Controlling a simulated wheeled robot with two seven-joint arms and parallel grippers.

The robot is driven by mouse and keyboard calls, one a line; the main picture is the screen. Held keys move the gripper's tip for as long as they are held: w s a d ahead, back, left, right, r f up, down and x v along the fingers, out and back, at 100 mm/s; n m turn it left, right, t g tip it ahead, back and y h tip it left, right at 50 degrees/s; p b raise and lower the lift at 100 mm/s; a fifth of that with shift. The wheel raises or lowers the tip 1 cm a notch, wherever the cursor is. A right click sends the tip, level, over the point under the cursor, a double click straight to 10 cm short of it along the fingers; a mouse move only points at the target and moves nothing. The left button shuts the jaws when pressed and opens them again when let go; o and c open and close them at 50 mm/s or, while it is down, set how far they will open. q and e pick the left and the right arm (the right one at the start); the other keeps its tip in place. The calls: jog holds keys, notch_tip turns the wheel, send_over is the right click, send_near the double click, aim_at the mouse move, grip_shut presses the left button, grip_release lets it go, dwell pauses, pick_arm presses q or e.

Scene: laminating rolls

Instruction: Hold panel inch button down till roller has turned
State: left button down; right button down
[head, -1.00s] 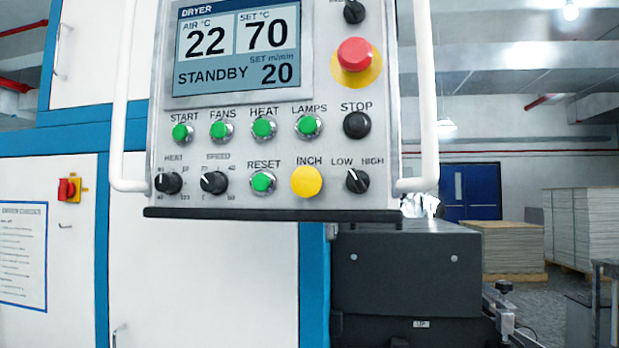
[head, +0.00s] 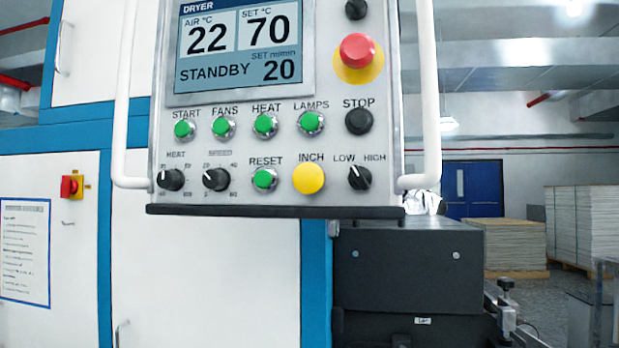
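The control panel (head: 230,192) hangs in the middle of the head view, with white tube handles on both sides. The yellow INCH button (head: 308,179) is in its bottom row, between the green RESET button (head: 264,180) and the LOW/HIGH knob (head: 359,177). Nothing touches the INCH button. The dryer display (head: 245,45) reads STANDBY, air 22, set 70, 20 m/min. I cannot make out a roller. Neither of my grippers is in view.
A red emergency stop (head: 357,52) on a yellow disc sits above the black STOP button (head: 359,121). A dark machine box (head: 408,268) stands below right of the panel. White cabinets (head: 205,265) with blue frames fill the left. Stacked sheets (head: 588,225) stand far right.

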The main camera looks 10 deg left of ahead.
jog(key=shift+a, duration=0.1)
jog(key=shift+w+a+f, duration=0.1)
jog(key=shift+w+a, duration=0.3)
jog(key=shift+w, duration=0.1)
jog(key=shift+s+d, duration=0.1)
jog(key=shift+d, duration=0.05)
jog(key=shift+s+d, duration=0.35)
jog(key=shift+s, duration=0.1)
